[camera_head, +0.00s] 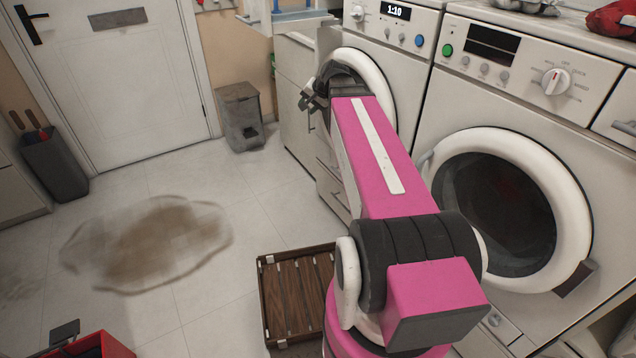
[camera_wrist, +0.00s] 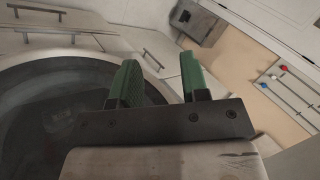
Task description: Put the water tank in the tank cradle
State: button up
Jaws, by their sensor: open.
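My gripper (camera_head: 312,100) is in front of the far washing machine, beside its round door. In the wrist view its two green fingertips (camera_wrist: 160,84) are apart with nothing between them. I cannot make out a water tank for certain in either view. I cannot pick out the tank cradle for certain either. A pale shelf or tray (camera_head: 262,26) with blue parts is cut off at the top of the head view, and I cannot tell what it is.
The far washer (camera_head: 411,62) and near washer (camera_head: 600,185) stand at the right. A grey bin (camera_head: 240,112) is by the wall. A slatted wooden crate (camera_head: 262,290) and a red box (camera_head: 115,346) are on the floor. A brown puddle (camera_head: 150,245) lies on open tiles.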

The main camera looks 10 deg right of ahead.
jog(key=s+f+n+g+h, duration=0.4)
jog(key=s+f+n+g, duration=0.2)
jog(key=s+f, duration=1.2)
notch_tip(320, 180, down, 4)
jog(key=shift+a+f+h, duration=0.1)
jog(key=shift+a+h, duration=0.2)
jog(key=shift+a, duration=0.1)
jog(key=shift+s, duration=0.1)
